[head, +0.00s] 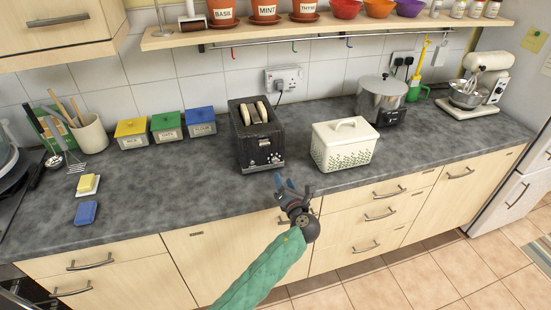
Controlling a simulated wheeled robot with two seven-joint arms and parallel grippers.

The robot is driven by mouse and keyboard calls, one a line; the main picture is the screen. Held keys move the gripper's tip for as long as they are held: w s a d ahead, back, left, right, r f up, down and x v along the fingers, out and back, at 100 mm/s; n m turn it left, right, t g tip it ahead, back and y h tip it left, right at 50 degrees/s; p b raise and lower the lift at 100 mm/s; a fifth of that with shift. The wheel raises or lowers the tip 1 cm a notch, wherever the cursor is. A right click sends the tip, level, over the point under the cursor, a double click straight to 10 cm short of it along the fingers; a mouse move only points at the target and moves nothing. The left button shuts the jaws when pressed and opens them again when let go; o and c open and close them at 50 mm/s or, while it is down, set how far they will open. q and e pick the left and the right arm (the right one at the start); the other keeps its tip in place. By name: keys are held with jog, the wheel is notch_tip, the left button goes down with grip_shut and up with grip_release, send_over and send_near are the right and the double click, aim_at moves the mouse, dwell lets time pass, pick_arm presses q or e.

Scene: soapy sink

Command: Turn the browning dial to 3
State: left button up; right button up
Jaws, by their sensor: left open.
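The black toaster (258,135) stands on the dark worktop, a little left of the picture's middle, with two slices of bread (254,113) in its slots. Its front faces me and carries several small pale controls near the bottom (268,160). They are too small to read, so I cannot tell the dial's setting. My left gripper (286,184) is open and empty, just in front of and below the toaster's front, apart from it. The arm's green sleeve comes up from the bottom. My right gripper is not in view.
A cream bread bin (343,146) stands close right of the toaster. Yellow, green and blue tins (166,128) stand to its left. A socket with a plug (284,79) is on the wall behind. The worktop (180,185) at front left is mostly clear.

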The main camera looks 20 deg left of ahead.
aim_at(276, 161)
pick_arm(q)
jog(key=shift+w+a+r, duration=0.2)
jog(key=shift+w, duration=0.15)
jog(key=shift+w+a, duration=0.2)
jog(key=shift+w, duration=0.1)
jog(key=p+x, duration=0.3)
jog(key=x, duration=0.3)
jog(key=shift+w+a, duration=0.1)
jog(key=shift+a, duration=0.05)
jog(key=shift+w+a, duration=0.2)
jog(key=shift+w, duration=0.15)
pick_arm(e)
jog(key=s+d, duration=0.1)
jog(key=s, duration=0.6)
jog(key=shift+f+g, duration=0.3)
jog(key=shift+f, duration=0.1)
pick_arm(q)
grip_shut()
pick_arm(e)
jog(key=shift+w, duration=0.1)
